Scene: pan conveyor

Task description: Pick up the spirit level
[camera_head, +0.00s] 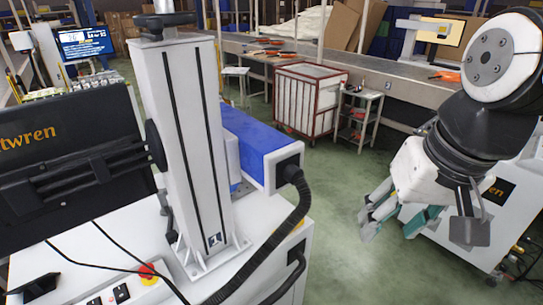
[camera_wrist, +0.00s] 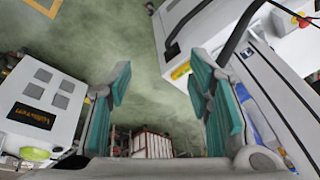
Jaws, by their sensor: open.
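I cannot make out a spirit level in either view. My gripper (camera_head: 420,222) hangs at the right of the head view, above the green floor and in front of a white cabinet. Its grey fingers with teal pads are spread apart with nothing between them. In the wrist view my gripper (camera_wrist: 160,85) is also open, with only floor and a distant cart between the fingers. Small orange items (camera_head: 445,76) lie on the long bench at the back, too small to identify.
A white machine (camera_head: 275,262) with a grey column and blue unit (camera_head: 250,140) stands at left centre. A red-framed white cart (camera_head: 308,98) and small shelf (camera_head: 360,118) stand before the long grey bench (camera_head: 395,82). Green floor (camera_head: 335,190) between is clear.

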